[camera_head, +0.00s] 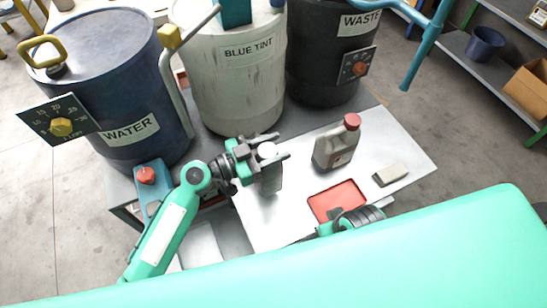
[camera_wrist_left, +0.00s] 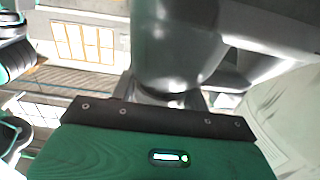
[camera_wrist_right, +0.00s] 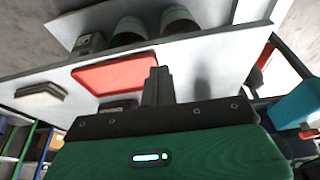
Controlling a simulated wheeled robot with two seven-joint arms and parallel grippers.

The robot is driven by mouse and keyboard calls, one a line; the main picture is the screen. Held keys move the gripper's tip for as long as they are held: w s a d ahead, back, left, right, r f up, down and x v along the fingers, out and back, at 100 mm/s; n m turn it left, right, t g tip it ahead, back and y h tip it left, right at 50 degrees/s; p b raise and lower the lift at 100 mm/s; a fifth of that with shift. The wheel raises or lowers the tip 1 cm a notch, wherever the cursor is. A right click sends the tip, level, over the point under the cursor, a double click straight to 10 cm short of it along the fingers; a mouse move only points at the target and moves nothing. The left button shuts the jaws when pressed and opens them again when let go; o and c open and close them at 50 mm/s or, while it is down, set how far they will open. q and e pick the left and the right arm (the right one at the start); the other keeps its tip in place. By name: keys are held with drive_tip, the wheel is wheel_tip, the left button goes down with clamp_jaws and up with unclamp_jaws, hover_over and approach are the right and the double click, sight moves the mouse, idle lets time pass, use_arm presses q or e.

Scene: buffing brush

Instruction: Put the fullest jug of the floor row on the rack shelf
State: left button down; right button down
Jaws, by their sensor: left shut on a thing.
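My left gripper (camera_head: 272,151) is shut on a grey container with a round white cap (camera_head: 270,180), above the left part of the work table; its lower part shows below the fingers. In the left wrist view a large grey shape fills the upper middle, too close to name surely. A grey jug with a red cap (camera_head: 336,146) stands upright on the table, right of the left gripper. My right gripper (camera_wrist_right: 157,86) shows its fingers together, with nothing seen between them, near the red tray. A rack shelf (camera_head: 463,47) stands at the upper right. No floor row of jugs is visible.
Drums labelled WATER (camera_head: 115,95), BLUE TINT (camera_head: 230,85) and WASTE (camera_head: 322,65) stand behind the table. A red tray (camera_head: 337,200) and a pale block (camera_head: 391,173) lie on the table. The rack holds a blue bucket (camera_head: 485,44) and a cardboard box (camera_head: 527,92).

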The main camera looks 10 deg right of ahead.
use_arm(q)
wheel_tip(320, 180, down, 4)
drive_tip(key=shift+r, duration=0.2)
drive_tip(key=shift+f+b, duration=0.25)
drive_tip(key=shift+b, duration=0.05)
drive_tip(key=shift+f, duration=0.1)
drive_tip(key=c, duration=0.7)
unclamp_jaws()
use_arm(e)
drive_tip(key=shift+s+r, duration=0.15)
drive_tip(key=shift+r, duration=0.5)
use_arm(q)
drive_tip(key=a, duration=0.2)
drive_tip(key=s+a+b, duration=0.1)
drive_tip(key=a, duration=0.1)
drive_tip(key=shift+a+f, duration=0.1)
drive_tip(key=shift+f, duration=0.1)
drive_tip(key=shift+s+a+r+b, duration=0.15)
drive_tip(key=shift+s+a, duration=0.1)
drive_tip(key=shift+a, duration=1)
drive_tip(key=shift+s+a+b, duration=0.2)
drive_tip(key=shift+a, duration=1.1)
drive_tip(key=shift+s+a+r+b, duration=0.15)
drive_tip(key=shift+s+a, duration=0.1)
drive_tip(key=shift+a, duration=1)
use_arm(e)
drive_tip(key=shift+w+a+t+y, duration=0.5)
drive_tip(key=shift+w+a+t, duration=0.45)
drive_tip(key=shift+a+t, duration=0.2)
